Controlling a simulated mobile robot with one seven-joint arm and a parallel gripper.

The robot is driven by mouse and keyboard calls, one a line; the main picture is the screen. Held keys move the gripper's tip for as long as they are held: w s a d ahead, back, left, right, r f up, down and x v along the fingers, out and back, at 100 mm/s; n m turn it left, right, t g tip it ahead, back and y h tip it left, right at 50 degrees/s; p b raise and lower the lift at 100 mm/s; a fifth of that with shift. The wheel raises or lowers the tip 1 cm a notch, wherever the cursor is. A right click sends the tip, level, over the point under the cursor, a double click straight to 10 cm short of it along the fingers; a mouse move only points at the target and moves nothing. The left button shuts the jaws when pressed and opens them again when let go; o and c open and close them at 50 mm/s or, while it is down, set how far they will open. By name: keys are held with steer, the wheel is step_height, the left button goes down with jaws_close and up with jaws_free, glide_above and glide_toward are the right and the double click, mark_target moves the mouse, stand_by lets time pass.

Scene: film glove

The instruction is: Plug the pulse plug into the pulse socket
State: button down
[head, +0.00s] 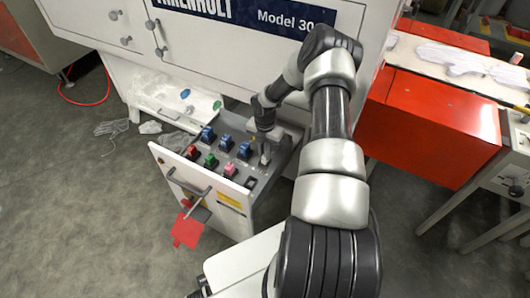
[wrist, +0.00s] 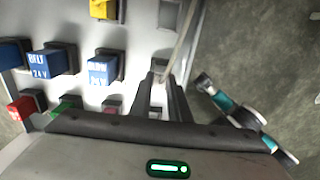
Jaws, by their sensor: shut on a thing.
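My gripper (head: 264,156) points down over the right side of an open drawer panel (head: 262,172). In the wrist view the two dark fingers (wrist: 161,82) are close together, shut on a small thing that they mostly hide. I cannot read a pulse label on it. Several blue plugs (head: 226,141) stand in the panel, with red (head: 192,153), green (head: 211,160) and pink (head: 230,170) ones nearer its front. A dark, empty-looking socket (head: 250,183) lies near the front right corner. In the wrist view a grey square (wrist: 169,14) lies beyond the fingertips. I cannot tell which is the pulse socket.
The drawer's white front (head: 205,190) with its handle faces the open floor. A white cabinet (head: 200,45) rises behind. A red box (head: 425,125) stands to the right of my arm. A red tag (head: 187,229) hangs at the drawer front. Blue plugs (wrist: 103,68) stand left of the fingers.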

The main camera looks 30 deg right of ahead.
steer(key=c, duration=1.6)
jaws_free()
step_height(320, 180, up, 18)
steer(key=p, duration=0.4)
steer(key=shift+f, duration=0.25)
